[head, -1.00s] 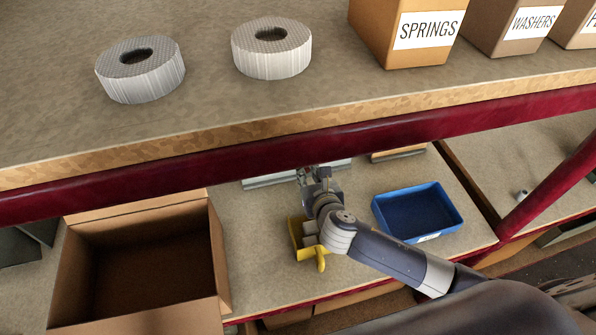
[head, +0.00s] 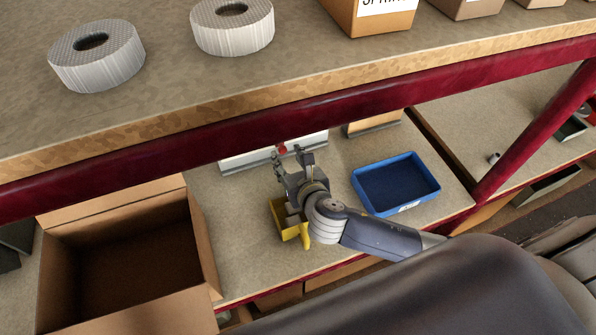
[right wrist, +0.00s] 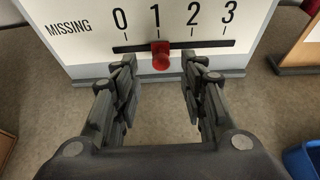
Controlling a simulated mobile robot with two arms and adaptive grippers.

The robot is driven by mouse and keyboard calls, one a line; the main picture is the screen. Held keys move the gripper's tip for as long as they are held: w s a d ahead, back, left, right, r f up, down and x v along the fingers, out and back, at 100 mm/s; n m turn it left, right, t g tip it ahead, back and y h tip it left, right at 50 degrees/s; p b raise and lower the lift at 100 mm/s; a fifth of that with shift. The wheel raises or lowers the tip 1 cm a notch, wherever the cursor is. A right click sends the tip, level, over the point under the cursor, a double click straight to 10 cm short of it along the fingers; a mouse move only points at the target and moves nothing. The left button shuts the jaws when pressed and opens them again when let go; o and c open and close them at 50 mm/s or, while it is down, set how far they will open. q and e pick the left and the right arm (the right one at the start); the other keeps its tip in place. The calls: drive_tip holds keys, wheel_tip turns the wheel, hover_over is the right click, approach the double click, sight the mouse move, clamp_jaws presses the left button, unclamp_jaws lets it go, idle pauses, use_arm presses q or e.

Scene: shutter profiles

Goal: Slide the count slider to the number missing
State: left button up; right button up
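A white panel (right wrist: 85,15) in the right wrist view reads MISSING with the numbers 0, 1, 2 and 3 above a dark horizontal slot. The red slider knob (right wrist: 161,56) sits on the slot under the 1. My right gripper (right wrist: 162,80) is open, its fingers apart to the left and right of the knob's line and nearer the camera; it does not hold the knob. In the head view the panel (head: 245,162) stands under the upper shelf, partly hidden, with the knob (head: 282,149) near my right gripper (head: 291,156). My left gripper is not in view.
An open cardboard box (head: 205,245) stands left of my right arm, a blue tray (head: 432,178) right of it. A yellow bin (head: 280,212) is partly behind the arm. The upper shelf's red beam (head: 150,152) runs above; two white rolls (head: 97,62) (head: 233,32) lie on that shelf.

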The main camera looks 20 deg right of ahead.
drive_tip(key=v, duration=0.8)
idle(0.4)
